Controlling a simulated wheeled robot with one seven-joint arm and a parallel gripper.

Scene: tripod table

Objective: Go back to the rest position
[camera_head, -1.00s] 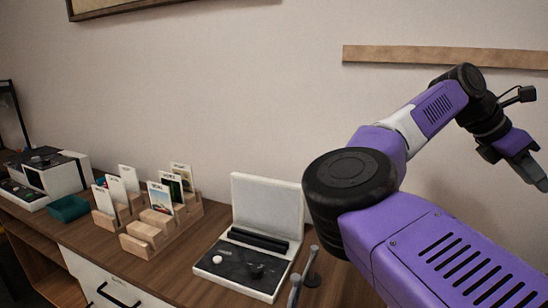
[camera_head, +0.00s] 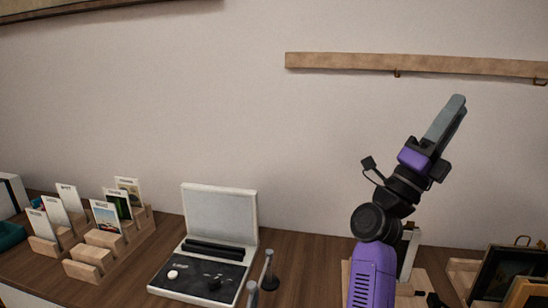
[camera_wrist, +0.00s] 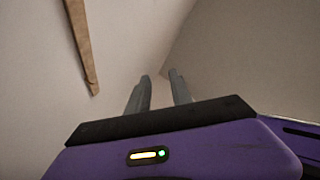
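My gripper (camera_head: 455,108) is raised in front of the wall at the right in the head view, its fingers pointing up. In the wrist view the two grey fingers (camera_wrist: 160,82) stand apart with a gap between them, and nothing is held. My purple arm rises from the lower right of the head view, and the gripper is clear of the table and everything on it.
A wooden table (camera_head: 310,255) runs along the wall. It bears wooden card racks (camera_head: 100,250), an open white case (camera_head: 215,235), small grey posts (camera_head: 268,270) and dark frames (camera_head: 510,275) at the right. A wooden rail (camera_head: 420,66) is fixed on the wall.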

